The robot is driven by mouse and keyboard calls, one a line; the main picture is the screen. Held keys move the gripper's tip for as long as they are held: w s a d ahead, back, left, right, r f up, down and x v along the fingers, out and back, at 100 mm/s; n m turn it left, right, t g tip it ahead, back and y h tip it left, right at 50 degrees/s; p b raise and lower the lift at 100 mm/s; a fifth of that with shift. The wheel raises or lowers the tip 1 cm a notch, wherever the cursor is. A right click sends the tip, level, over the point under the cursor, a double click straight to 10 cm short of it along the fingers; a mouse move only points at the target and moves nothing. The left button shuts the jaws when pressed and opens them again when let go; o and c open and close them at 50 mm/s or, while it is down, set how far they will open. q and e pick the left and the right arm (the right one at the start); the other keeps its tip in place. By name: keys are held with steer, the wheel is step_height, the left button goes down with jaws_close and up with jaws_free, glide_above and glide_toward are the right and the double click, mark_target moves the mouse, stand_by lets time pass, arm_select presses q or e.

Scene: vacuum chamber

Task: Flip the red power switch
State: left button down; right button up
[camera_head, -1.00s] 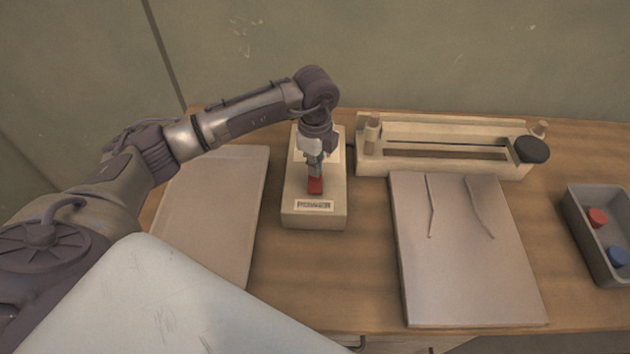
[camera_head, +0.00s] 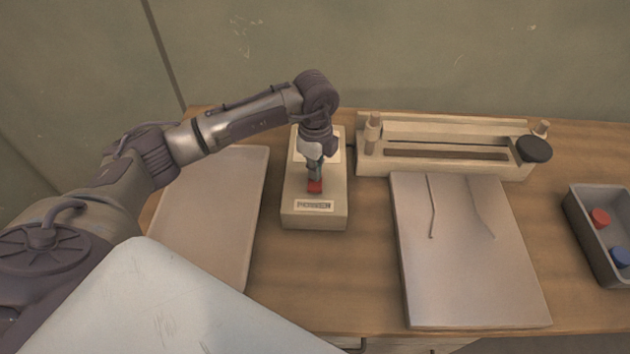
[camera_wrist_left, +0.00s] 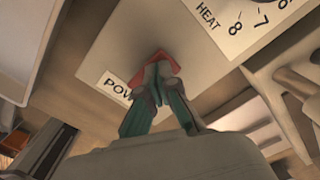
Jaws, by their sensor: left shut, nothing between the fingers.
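The red power switch (camera_head: 315,187) sits on the front half of a beige box (camera_head: 288,210), just behind its POWER label (camera_head: 313,205). My left gripper (camera_head: 315,178) points down at the switch, with shut fingertips at or just above it. In the left wrist view the fingertips (camera_wrist_left: 158,75) overlap the red switch (camera_wrist_left: 150,62) and hide its middle. I cannot tell for sure whether they touch it. The fingers hold nothing. A HEAT dial plate (camera_wrist_left: 228,22) lies on the same box. My right gripper is not in view.
A beige sealer-like device with a black knob (camera_head: 534,149) stands right of the box. A flat grey board (camera_head: 460,270) lies in front of it. A pale panel (camera_head: 215,205) lies to the left. A grey bin (camera_head: 576,215) holds red and blue caps at the far right.

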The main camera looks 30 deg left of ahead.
arm_select(q)
steer(key=shift+s, duration=0.1)
steer(key=shift+r+p, duration=0.8)
steer(key=shift+r, duration=0.05)
steer(key=shift+r+p, duration=1.7)
steer(key=shift+r, duration=0.85)
